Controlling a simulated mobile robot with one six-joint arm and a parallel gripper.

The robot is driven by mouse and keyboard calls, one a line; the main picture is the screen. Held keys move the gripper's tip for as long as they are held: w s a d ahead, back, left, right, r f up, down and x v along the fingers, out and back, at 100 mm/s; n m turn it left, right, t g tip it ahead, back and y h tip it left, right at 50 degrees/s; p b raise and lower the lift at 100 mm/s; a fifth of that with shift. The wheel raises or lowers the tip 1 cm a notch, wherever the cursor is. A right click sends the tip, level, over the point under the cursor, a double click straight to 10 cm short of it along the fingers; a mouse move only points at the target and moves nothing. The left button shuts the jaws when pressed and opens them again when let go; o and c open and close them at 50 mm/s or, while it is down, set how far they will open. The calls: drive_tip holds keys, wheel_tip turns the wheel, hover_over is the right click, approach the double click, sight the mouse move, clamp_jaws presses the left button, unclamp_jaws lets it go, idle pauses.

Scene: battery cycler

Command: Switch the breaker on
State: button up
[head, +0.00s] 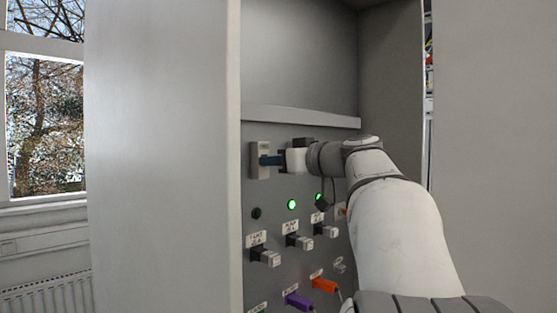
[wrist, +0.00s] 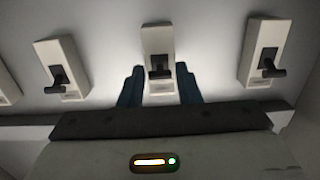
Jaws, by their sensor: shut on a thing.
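The breaker (wrist: 158,40) is a pale, upright housing with a dark lever (wrist: 159,68), in the middle of the wrist view. My gripper (wrist: 160,80) has its two dark teal fingers on either side of the lower part of this breaker, shut on it. The exact contact with the lever is hard to see. In the head view my gripper (head: 270,160) reaches from the right to a grey breaker housing (head: 257,148) high on the panel. The lever's on or off position cannot be told there.
Similar breakers stand to the left (wrist: 62,60) and right (wrist: 266,45) in the wrist view. Below, the panel (head: 275,262) has green lamps (head: 292,204), a dark lamp (head: 256,213) and several plugs, including an orange plug (head: 325,285) and a purple plug (head: 298,300). A ledge (head: 300,117) runs above.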

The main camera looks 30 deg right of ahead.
drive_tip(key=g+p, duration=0.1)
drive_tip(key=p, duration=0.1)
drive_tip(key=r+g+h+p, duration=0.1)
drive_tip(key=g+p, duration=0.1)
drive_tip(key=shift+w+r, duration=0.1)
drive_tip(key=shift+r, duration=0.05)
drive_tip(key=o, duration=1)
drive_tip(key=shift+c, duration=0.2)
drive_tip(key=b+v, duration=0.2)
drive_tip(key=v, duration=0.5)
drive_tip(key=shift+s+r, duration=0.25)
drive_tip(key=shift+s, duration=0.05)
